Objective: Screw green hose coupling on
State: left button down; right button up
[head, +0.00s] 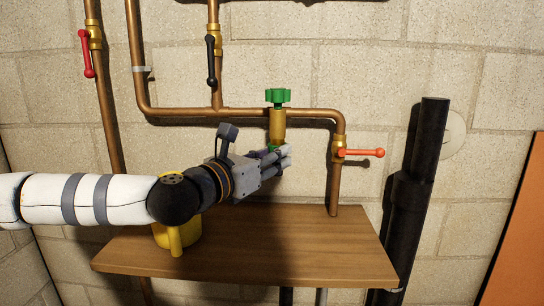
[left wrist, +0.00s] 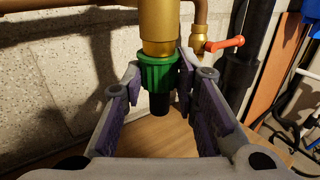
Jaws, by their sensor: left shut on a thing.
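The green hose coupling (left wrist: 159,72) is ribbed, with a black end below it, in the left wrist view. It sits upright directly under a brass tap body (left wrist: 158,25), touching its lower end. Whether the threads are engaged cannot be seen. My left gripper (head: 284,157) reaches in from the left, with its fingers on both sides of the coupling and shut on it. In the head view the fingers hide most of the coupling. The tap's green handle (head: 278,97) is on top of the brass body (head: 277,126). My right gripper is not in view.
Copper pipes (head: 180,112) run along the block wall. An orange-handled valve (head: 362,152) and a black drain pipe (head: 415,190) stand to the right. The shelf's right part is clear.

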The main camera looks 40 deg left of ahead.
pick_arm(q)
jog(key=shift+d+y, duration=0.1)
jog(key=shift+y, duration=0.2)
jog(key=c, duration=1.3)
grip_release()
jog(key=shift+f, duration=0.1)
jog(key=shift+c, duration=0.8)
grip_shut()
jog(key=shift+o, duration=1.5)
grip_release()
jog(key=shift+n, duration=0.3)
